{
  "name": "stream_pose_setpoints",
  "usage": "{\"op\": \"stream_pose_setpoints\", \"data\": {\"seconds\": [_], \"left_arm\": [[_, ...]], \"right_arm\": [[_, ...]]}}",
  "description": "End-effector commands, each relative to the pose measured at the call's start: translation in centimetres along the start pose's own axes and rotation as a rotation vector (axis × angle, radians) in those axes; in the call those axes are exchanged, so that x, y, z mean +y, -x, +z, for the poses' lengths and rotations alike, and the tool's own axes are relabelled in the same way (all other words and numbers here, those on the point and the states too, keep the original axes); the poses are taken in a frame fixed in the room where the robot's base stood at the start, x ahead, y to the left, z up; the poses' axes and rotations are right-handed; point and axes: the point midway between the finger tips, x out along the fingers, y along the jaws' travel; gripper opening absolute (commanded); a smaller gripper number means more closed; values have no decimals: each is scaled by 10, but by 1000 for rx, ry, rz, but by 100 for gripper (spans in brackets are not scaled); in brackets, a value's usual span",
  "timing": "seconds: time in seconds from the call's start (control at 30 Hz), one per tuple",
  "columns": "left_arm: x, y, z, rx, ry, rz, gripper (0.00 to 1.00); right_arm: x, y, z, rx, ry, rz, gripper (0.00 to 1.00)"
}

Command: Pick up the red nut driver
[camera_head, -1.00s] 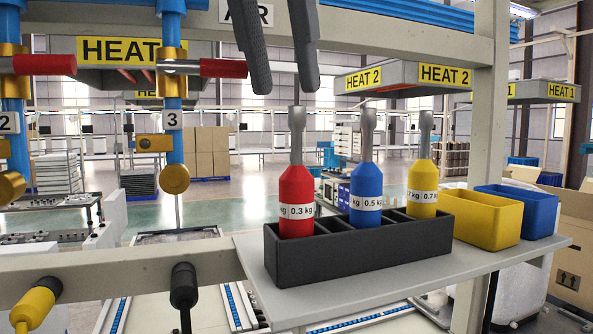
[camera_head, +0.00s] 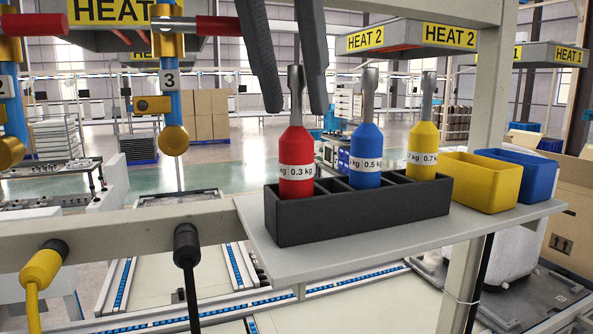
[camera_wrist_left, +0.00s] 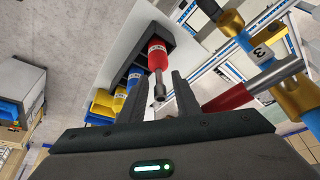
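The red nut driver (camera_head: 296,165), labelled 0.3 kg, stands upright in the left compartment of a black holder (camera_head: 365,218), its grey shaft pointing up. A blue driver (camera_head: 366,158) and a yellow driver (camera_head: 423,148) stand to its right. My left gripper (camera_head: 295,105) reaches down from above, open, with its two fingers on either side of the red driver's shaft in the head view. In the left wrist view the red driver (camera_wrist_left: 157,56) lies ahead, its shaft tip near the gap between the open fingers (camera_wrist_left: 160,90). Contact cannot be seen. My right gripper is not in view.
The holder stands on a grey shelf (camera_head: 300,262). Yellow (camera_head: 482,182) and blue (camera_head: 525,175) bins sit to its right. A frame post (camera_head: 490,100) rises behind them. Blue pipes with a red handle (camera_head: 215,26) stand at left; the handle of a valve also shows close to the fingers in the wrist view (camera_wrist_left: 228,98).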

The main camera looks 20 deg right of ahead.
Motion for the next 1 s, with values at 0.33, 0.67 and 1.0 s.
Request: {"op": "stream_pose_setpoints", "data": {"seconds": [0.33,0.67,1.0], "left_arm": [[0,-19,0,0,0,1,30],[0,-19,0,0,0,1,30],[0,-20,1,-2,-1,0,0]], "right_arm": [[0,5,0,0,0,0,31],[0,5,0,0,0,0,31],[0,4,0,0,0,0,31]]}}
